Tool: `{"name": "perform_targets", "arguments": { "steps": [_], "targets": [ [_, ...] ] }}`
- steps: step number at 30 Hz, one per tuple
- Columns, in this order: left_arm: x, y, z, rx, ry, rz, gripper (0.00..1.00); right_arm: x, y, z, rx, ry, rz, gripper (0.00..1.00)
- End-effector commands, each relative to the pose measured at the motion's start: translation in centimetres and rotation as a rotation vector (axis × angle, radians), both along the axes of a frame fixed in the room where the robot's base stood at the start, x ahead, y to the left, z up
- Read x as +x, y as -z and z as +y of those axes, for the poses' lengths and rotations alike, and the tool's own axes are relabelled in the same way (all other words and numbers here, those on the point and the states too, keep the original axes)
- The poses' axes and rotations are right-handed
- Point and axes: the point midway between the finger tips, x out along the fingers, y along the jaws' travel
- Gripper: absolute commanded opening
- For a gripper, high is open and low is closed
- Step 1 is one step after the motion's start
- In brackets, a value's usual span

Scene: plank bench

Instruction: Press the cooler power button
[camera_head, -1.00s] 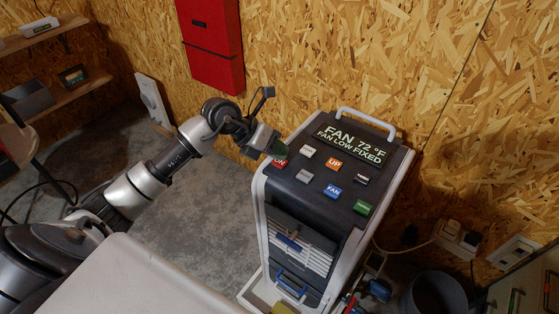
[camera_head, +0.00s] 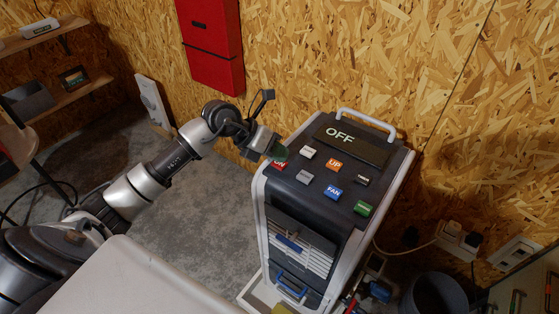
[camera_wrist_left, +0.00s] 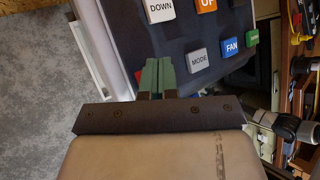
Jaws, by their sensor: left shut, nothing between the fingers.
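The cooler (camera_head: 345,205) stands upright against the wall with its sloped dark button panel on top. Its display (camera_head: 352,142) reads "OFF". The red button (camera_head: 279,165), its label partly covered, is at the panel's left corner. My left gripper (camera_head: 279,153) is shut and empty, with its green fingertips right at that button; I cannot tell whether they touch it. In the left wrist view the shut fingers (camera_wrist_left: 157,77) point at the panel, and only a sliver of red (camera_wrist_left: 139,75) shows beside them.
Other buttons sit close by: the grey MODE button (camera_wrist_left: 198,60), white DOWN (camera_wrist_left: 159,10), orange UP (camera_head: 333,164), blue FAN (camera_head: 333,191) and a green one (camera_head: 364,208). A red wall cabinet (camera_head: 212,45) hangs behind my arm. A bin (camera_head: 434,295) stands right of the cooler.

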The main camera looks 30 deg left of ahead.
Motion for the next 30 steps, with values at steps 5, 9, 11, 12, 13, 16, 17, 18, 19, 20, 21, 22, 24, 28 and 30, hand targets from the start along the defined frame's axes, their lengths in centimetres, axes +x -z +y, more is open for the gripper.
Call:
{"name": "perform_targets", "arguments": {
  "steps": [5,9,11,12,13,16,17,18,19,20,21,22,24,28,30],
  "targets": [
    [0.0,-1.2,0.0,0.001,0.000,-0.001,0.00,0.0,-1.0,0.0,0.000,0.000,0.000,0.43],
    [0.0,-1.6,0.0,0.000,0.000,0.000,0.00,0.0,-1.2,0.0,0.000,0.000,0.000,0.43],
    [0.0,-1.6,0.0,0.000,0.000,0.000,0.00,0.0,-1.2,0.0,0.000,0.000,0.000,0.43],
    [0.0,-1.5,0.0,0.000,0.000,0.000,0.00,0.0,-1.1,0.0,0.000,0.000,0.000,0.43],
    [0.0,-1.5,0.0,0.000,0.000,0.000,0.00,0.0,-1.1,0.0,0.000,0.000,0.000,0.43],
    [0.0,-1.5,0.0,0.000,0.000,0.000,0.00,0.0,-1.1,0.0,0.000,0.000,0.000,0.43],
    [0.0,-1.5,0.0,0.000,0.000,0.000,0.00,0.0,-1.1,0.0,0.000,0.000,0.000,0.43],
    [0.0,-1.6,0.0,0.000,-0.001,-0.001,0.00,0.0,-1.2,0.0,0.000,0.000,0.000,0.43],
    [0.0,-1.7,0.0,0.000,-0.001,-0.001,0.00,0.0,-1.3,0.0,0.000,0.000,0.000,0.43],
    [0.0,-1.8,0.0,0.000,0.000,-0.001,0.00,0.0,-1.4,0.0,0.000,0.000,0.000,0.43],
    [0.0,-2.1,0.0,0.000,0.000,-0.001,0.00,0.0,-1.6,0.0,0.000,0.000,0.000,0.43],
    [0.0,-2.3,0.0,0.000,0.000,-0.001,0.00,0.0,-1.8,0.0,0.000,0.000,0.000,0.43],
    [0.0,-3.0,0.0,0.000,0.000,-0.001,0.00,0.0,-2.3,0.0,0.000,0.000,0.000,0.43],
    [0.0,-4.4,0.0,0.000,0.000,-0.001,0.00,0.0,-3.3,0.0,0.000,0.000,0.000,0.43],
    [0.0,-5.1,0.0,0.001,0.000,-0.001,0.00,0.0,-3.8,0.0,-0.001,0.001,0.000,0.43]
  ]
}}
